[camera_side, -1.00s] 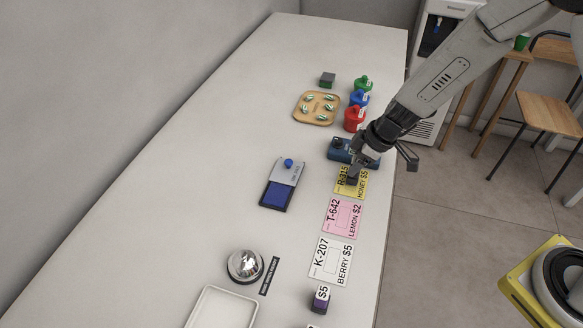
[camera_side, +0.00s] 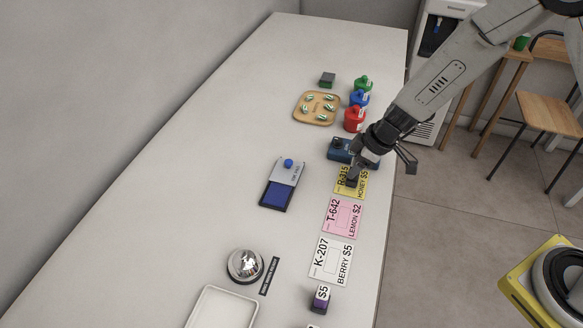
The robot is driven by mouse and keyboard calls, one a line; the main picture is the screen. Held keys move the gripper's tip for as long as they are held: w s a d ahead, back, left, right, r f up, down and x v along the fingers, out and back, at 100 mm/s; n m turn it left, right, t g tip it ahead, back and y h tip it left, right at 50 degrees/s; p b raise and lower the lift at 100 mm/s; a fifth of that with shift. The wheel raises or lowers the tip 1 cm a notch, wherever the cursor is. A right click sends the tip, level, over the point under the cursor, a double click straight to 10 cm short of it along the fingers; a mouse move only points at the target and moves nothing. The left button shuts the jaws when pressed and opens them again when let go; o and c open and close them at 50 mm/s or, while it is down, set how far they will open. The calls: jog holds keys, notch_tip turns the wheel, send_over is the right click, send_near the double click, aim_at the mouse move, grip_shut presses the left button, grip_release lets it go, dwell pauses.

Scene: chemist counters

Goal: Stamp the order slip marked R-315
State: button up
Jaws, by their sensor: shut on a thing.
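The yellow order slip marked R-315 (camera_side: 343,190) lies on the counter, with "HONEY $5" on its right side. My gripper (camera_side: 352,181) points down over the slip and covers its middle. It is shut on a small dark thing, probably the stamp, which is mostly hidden by the fingers. I cannot tell whether that thing touches the paper. The ink pad (camera_side: 277,195) is open, with a blue pad and a grey lid, to the left of the slips.
A pink slip T-642 (camera_side: 330,222) and a white slip K-207 (camera_side: 319,270) lie nearer. A dark blue thing (camera_side: 338,151) sits just behind my gripper. Red (camera_side: 354,121), blue and green bottles stand farther back. The counter's left is clear.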

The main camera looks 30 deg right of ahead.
jog(key=shift+r, duration=0.1)
dwell(0.6)
jog(key=shift+r, duration=3.4)
